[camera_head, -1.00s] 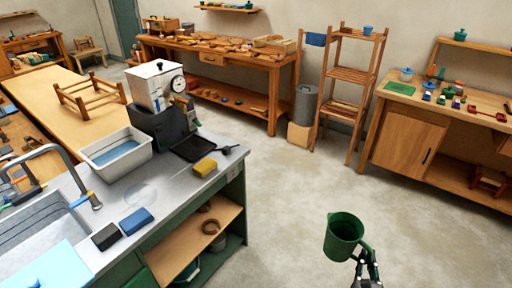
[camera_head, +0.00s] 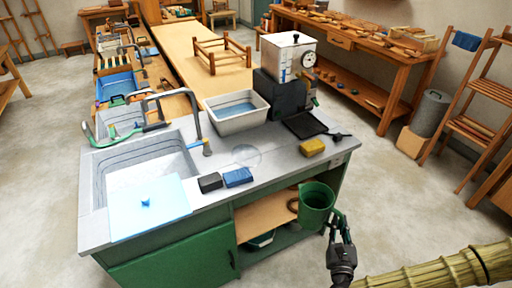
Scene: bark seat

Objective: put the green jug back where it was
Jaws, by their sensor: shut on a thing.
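The green jug (camera_head: 316,203) is held in the air in front of the right end of the sink counter (camera_head: 100,232). I cannot tell from these frames where the jug stood before.
A yellow sponge (camera_head: 312,147), a blue block (camera_head: 238,177) and a dark block (camera_head: 209,182) lie on the counter. A white basin (camera_head: 237,110) and a white box with a dial (camera_head: 289,55) stand behind. Bare counter lies around the middle. A bamboo-like pole (camera_head: 440,273) crosses the lower right.

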